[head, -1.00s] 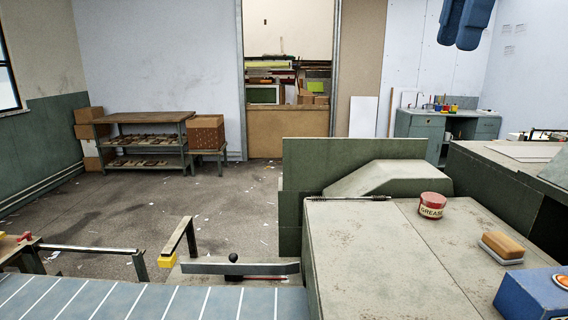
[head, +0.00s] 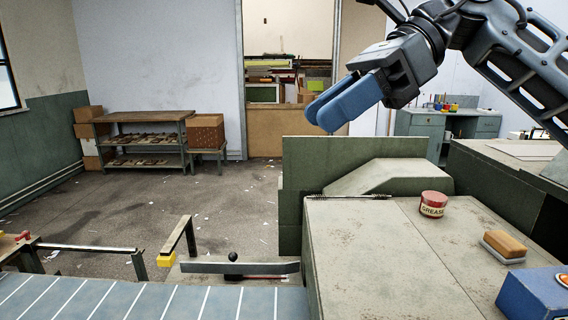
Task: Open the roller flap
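No part is marked as the roller flap, and I cannot tell for sure which part it is. A long grey bar (head: 270,268) with a black ball knob (head: 233,257) lies level beyond the striped blue-grey bed (head: 150,301), left of the machine body. My gripper (head: 322,116) is at the upper middle, its blue fingers pointing down and left. It appears high above the machine, apart from the bar and knob, with nothing seen between the fingers. The fingers overlap in this view, so any gap is hidden.
The machine top (head: 365,240) carries a red grease tin (head: 433,204), a brush-like block (head: 504,244) and a blue box (head: 535,296). A sloped hood (head: 390,178) and upright green panel (head: 350,150) stand behind. Open floor (head: 110,205) lies left, with a shelf bench (head: 150,140) beyond.

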